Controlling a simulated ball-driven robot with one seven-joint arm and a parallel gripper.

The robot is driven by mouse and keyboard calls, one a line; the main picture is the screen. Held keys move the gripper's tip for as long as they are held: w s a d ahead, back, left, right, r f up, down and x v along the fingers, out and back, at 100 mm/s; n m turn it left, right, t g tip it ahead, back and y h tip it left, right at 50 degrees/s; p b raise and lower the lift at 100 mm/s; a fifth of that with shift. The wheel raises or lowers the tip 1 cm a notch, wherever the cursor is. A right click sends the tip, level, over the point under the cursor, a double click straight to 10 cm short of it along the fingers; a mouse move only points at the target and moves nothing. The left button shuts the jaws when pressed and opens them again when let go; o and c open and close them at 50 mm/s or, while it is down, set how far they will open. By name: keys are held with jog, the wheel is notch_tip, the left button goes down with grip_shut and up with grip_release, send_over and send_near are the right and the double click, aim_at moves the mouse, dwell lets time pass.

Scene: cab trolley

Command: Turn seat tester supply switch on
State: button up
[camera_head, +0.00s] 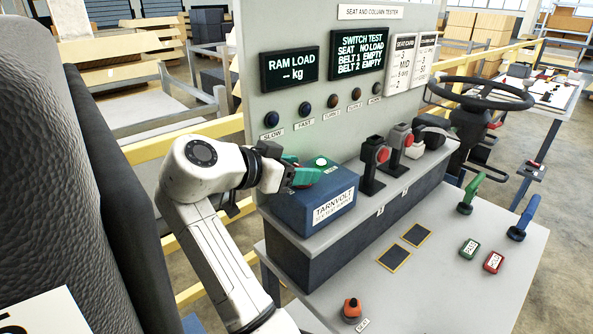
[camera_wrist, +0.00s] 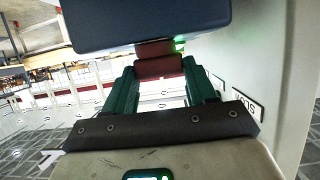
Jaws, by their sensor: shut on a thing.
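The seat tester supply is a dark blue box (camera_head: 315,212) labelled TARNVOLT, on the bench ledge against the grey panel. A green lamp (camera_head: 321,161) glows at its top. My gripper (camera_head: 304,174), with green fingers, is at the box's top beside the lamp. In the wrist view, the box (camera_wrist: 145,22) fills the top. There my gripper (camera_wrist: 160,66) is shut on a dark red switch piece (camera_wrist: 158,67) next to the box, with a green glow (camera_wrist: 180,44) beside it. In the head view my fingers hide the switch, so its exact position cannot be told.
Black stands with red buttons (camera_head: 381,155) are right of the box. A RAM LOAD display (camera_head: 290,68) and a SWITCH TEST display (camera_head: 358,51) are on the panel above coloured buttons. An orange-topped button (camera_head: 352,308) sits at the bench front. A steering wheel (camera_head: 480,93) is further right.

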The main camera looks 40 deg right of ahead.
jog(key=o, duration=1)
jog(key=shift+o, duration=0.2)
jog(key=shift+r, duration=0.25)
notch_tip(320, 180, up, 3)
jog(key=shift+f, duration=0.2)
jog(key=s+a+r+b, duration=0.1)
jog(key=s+a+r, duration=0.1)
jog(key=s+r, duration=0.7)
jog(key=s, duration=0.4)
jog(key=shift+s+a+r, duration=0.25)
jog(key=shift+s+r, duration=0.15)
